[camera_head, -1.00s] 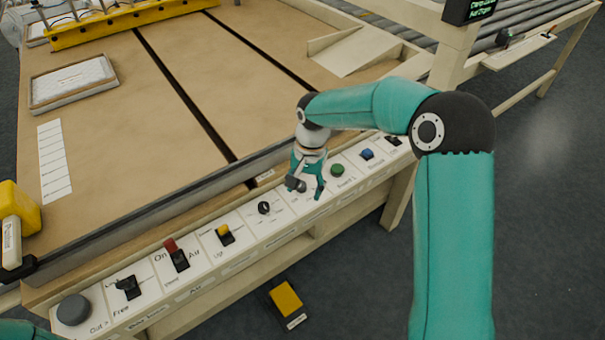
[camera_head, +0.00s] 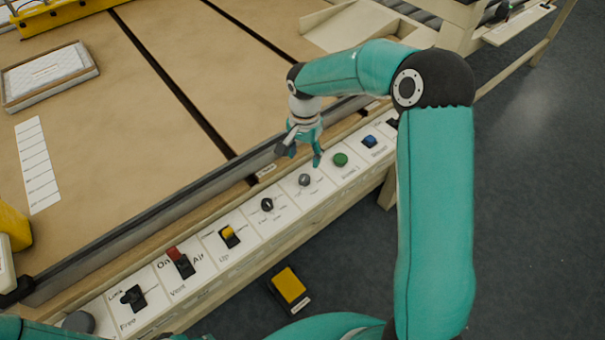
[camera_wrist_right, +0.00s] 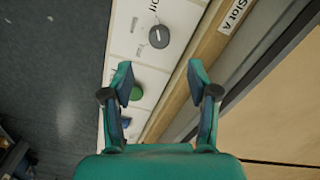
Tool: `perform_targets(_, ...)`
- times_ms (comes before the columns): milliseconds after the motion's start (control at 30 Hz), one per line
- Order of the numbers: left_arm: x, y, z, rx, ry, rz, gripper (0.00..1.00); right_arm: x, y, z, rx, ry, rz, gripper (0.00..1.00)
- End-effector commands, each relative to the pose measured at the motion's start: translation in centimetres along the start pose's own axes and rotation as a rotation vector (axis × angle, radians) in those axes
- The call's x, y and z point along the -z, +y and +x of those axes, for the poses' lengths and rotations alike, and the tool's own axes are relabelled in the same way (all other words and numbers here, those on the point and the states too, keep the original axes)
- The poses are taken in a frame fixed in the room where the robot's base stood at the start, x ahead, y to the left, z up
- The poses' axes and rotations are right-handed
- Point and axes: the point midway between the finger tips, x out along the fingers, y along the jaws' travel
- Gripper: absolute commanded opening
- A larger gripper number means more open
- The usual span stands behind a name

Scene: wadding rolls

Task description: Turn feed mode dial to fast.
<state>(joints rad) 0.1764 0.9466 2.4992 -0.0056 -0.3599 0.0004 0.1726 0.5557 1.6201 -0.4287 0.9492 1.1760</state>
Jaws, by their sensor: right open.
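A grey round dial (camera_head: 304,179) with a light pointer line sits on a white panel plate. It also shows in the right wrist view (camera_wrist_right: 159,36), ahead of the fingertips. A black dial (camera_head: 267,204) sits on the plate to its left. The labels are too small for me to tell which is the feed mode dial. My right gripper (camera_head: 302,155) is open and empty, above the back edge of the panel near the grey dial and green button. Its two spread fingers show in the right wrist view (camera_wrist_right: 159,72), apart from the dial. My left gripper is out of view.
A green button (camera_head: 340,159) and a blue button (camera_head: 369,141) lie right of the grey dial. A yellow switch (camera_head: 229,236), red switch (camera_head: 180,261) and black lever (camera_head: 134,297) lie left. A metal rail (camera_head: 150,222) runs behind the panel. A yellow pedal (camera_head: 289,285) is on the floor.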

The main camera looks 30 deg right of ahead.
Motion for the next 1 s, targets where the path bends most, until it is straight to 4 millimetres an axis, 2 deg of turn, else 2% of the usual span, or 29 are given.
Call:
perform_targets(200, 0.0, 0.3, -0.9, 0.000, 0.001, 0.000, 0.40, 0.0, 0.2, 4.6, -0.005, -0.003, 0.001, 0.59)
perform_targets(433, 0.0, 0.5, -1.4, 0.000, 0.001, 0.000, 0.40, 0.1, 0.2, 7.9, -0.002, -0.001, 0.002, 0.59)
perform_targets(600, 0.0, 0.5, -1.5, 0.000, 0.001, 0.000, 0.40, 0.1, 0.2, 8.9, 0.000, 0.000, 0.002, 0.59)
perform_targets(867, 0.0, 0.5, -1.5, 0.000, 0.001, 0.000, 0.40, 0.1, 0.2, 9.0, 0.000, 0.000, 0.003, 0.59)
perform_targets(1000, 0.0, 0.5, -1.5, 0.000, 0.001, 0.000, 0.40, 0.1, 0.2, 9.0, 0.001, 0.000, 0.003, 0.39)
